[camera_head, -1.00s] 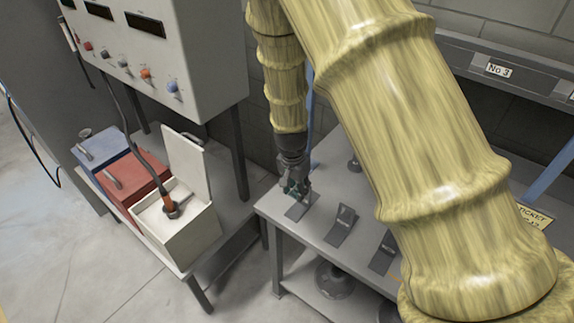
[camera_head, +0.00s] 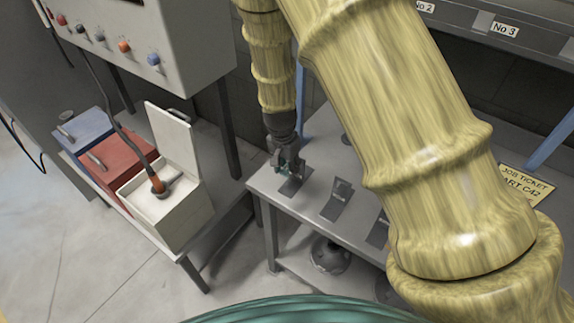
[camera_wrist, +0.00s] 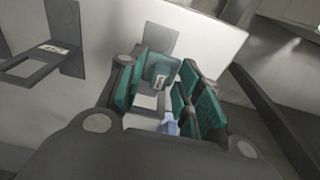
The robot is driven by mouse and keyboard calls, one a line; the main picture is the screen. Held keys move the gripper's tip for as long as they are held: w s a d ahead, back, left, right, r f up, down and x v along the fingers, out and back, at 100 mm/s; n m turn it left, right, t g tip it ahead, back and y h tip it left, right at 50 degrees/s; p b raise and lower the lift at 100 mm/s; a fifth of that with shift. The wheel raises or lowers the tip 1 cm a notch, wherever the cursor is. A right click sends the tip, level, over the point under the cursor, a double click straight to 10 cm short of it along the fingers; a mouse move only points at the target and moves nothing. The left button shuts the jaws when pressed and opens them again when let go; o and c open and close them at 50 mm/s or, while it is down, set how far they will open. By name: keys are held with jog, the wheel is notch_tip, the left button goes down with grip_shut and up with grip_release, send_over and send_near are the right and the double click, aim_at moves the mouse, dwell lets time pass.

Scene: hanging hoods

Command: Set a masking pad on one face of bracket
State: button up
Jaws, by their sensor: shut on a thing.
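My gripper (camera_head: 287,168) points down over the leftmost dark grey bracket (camera_head: 292,187) on the workbench. In the wrist view its teal-padded fingers (camera_wrist: 165,95) are close together. A small pale blue piece (camera_wrist: 169,125) shows between them, probably the masking pad; the fingers hide most of it. Part of the leftmost bracket (camera_wrist: 160,40) shows just beyond the fingers; I cannot tell whether the piece touches it. A second bracket (camera_head: 337,201) stands to the right, and its labelled arm also shows in the wrist view (camera_wrist: 30,66).
Another bracket (camera_head: 378,232) is partly hidden by my arm. The workbench (camera_head: 312,217) has bare room around the brackets. On the left stand an open white box (camera_head: 170,222), a red box (camera_head: 115,160) and a blue box (camera_head: 82,133). A job ticket (camera_head: 524,184) is at right.

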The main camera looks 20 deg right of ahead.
aim_at(288, 190)
jog(key=shift+s+f+b, duration=0.65)
jog(key=shift+s+f, duration=0.05)
jog(key=shift+s, duration=0.1)
jog(key=shift+f, duration=0.35)
jog(key=shift+w+f+b, duration=0.25)
jog(key=shift+f+b, duration=0.1)
jog(key=shift+f, duration=0.15)
jog(key=shift+w+f+b, duration=0.2)
jog(key=shift+f+b, duration=0.15)
jog(key=shift+f, duration=0.1)
jog(key=shift+s+f+b, duration=0.3)
jog(key=shift+f+b, duration=0.35)
jog(key=shift+f, duration=0.05)
jog(key=shift+w+f+b, duration=0.2)
jog(key=shift+f+b, duration=0.4)
jog(key=shift+f, duration=0.35)
jog(key=shift+s+f, duration=0.1)
jog(key=shift+f, duration=0.2)
